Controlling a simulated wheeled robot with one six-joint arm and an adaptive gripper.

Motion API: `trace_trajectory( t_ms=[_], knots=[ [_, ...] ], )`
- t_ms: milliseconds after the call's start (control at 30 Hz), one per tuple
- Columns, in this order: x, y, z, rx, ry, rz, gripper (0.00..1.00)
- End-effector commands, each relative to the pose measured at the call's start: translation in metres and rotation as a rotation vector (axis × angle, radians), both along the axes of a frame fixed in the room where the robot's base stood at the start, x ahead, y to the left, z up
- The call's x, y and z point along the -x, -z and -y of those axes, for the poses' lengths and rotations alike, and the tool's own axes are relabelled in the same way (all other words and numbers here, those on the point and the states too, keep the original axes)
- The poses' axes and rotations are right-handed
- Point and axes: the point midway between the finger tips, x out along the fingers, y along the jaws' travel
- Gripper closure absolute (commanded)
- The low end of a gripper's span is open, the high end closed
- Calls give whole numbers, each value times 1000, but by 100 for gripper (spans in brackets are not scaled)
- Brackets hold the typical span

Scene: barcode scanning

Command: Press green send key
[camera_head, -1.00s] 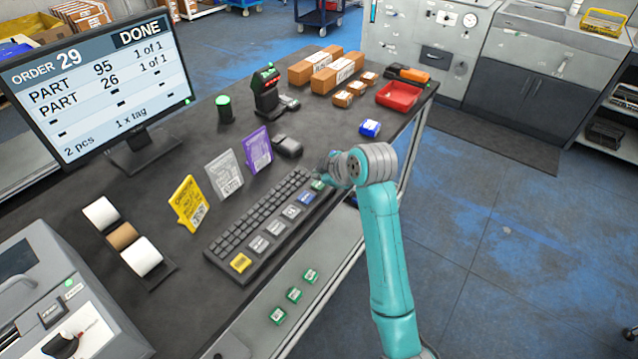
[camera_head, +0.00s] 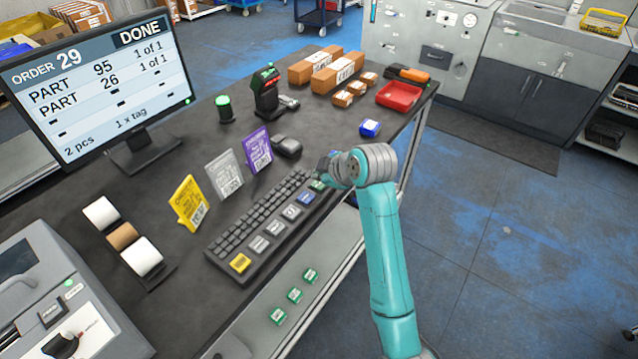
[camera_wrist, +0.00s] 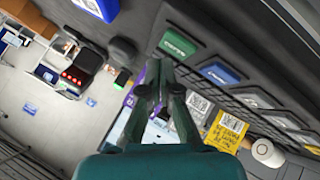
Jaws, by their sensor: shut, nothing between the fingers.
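The green key (camera_head: 318,185) is at the far right end of the dark keyboard (camera_head: 262,222), partly hidden by my gripper in the head view. In the wrist view the green key (camera_wrist: 179,43) lies just beyond the fingertips, with a blue key (camera_wrist: 220,73) to its right. My gripper (camera_head: 327,168) is over the keyboard's right end, close to the green key. In the wrist view my gripper (camera_wrist: 163,68) has its fingers together and holds nothing. I cannot tell whether the fingertips touch the key.
The monitor (camera_head: 100,85) reads order 29, DONE. Three green tags (camera_head: 295,295) lie on the lower shelf.

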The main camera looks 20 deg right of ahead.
Motion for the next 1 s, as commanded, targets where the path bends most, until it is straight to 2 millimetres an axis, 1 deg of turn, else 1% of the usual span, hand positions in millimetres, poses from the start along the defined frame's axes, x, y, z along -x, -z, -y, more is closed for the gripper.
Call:
trace_trajectory(
  t_ms=[367,700,1000],
  knots=[
    [0,0,0,0,0,0,100],
    [0,8,0,0,1,1,100],
    [0,8,0,0,0,0,100]
  ],
)
